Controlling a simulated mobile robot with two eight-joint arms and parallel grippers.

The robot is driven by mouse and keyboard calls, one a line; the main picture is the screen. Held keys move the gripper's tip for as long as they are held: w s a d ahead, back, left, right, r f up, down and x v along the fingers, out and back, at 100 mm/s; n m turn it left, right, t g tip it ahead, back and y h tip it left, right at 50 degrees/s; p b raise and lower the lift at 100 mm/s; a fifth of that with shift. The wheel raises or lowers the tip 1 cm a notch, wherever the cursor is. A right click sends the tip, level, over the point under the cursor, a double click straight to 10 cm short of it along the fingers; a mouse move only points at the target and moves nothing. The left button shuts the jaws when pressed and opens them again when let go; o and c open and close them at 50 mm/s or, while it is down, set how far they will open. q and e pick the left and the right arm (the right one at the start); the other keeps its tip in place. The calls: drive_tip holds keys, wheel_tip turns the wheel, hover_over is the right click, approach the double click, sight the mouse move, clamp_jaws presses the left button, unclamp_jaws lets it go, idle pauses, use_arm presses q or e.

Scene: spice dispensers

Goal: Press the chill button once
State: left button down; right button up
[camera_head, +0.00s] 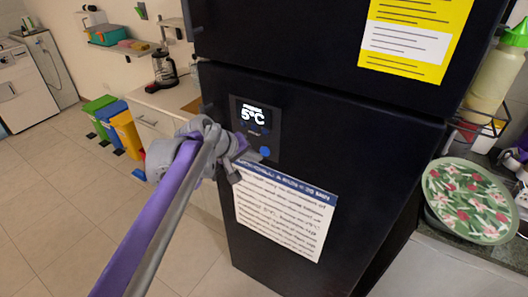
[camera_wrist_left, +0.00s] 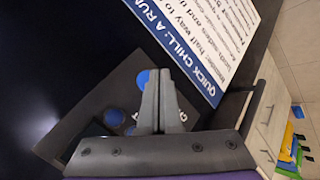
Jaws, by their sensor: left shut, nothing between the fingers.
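A black fridge (camera_head: 310,130) carries a control panel (camera_head: 275,120) with a lit display (camera_head: 253,115) reading 5°C. A round blue button (camera_head: 265,152) sits low on the panel. In the left wrist view a large blue button (camera_wrist_left: 142,79) shows beside my fingers, with smaller blue buttons (camera_wrist_left: 114,117) nearer the display. No chill label on a button is readable. My left gripper (camera_head: 238,168) is in front of the panel's lower left part, shut and empty. Its closed fingers (camera_wrist_left: 157,75) lie just right of the large button in the wrist view; contact cannot be told.
A white notice (camera_head: 285,212) headed "Quick chill" in the wrist view is on the door below the panel. A yellow notice (camera_head: 415,35) is above. A counter with a floral plate (camera_head: 468,200) is at right. Coloured bins (camera_head: 125,130) stand at left, with open floor before them.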

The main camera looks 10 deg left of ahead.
use_arm(q)
drive_tip(key=s, duration=0.1)
drive_tip(key=s+a, duration=0.1)
drive_tip(key=s, duration=0.2)
drive_tip(key=shift+s+a+p, duration=0.3)
drive_tip(key=shift+s+a, duration=0.05)
idle(0.8)
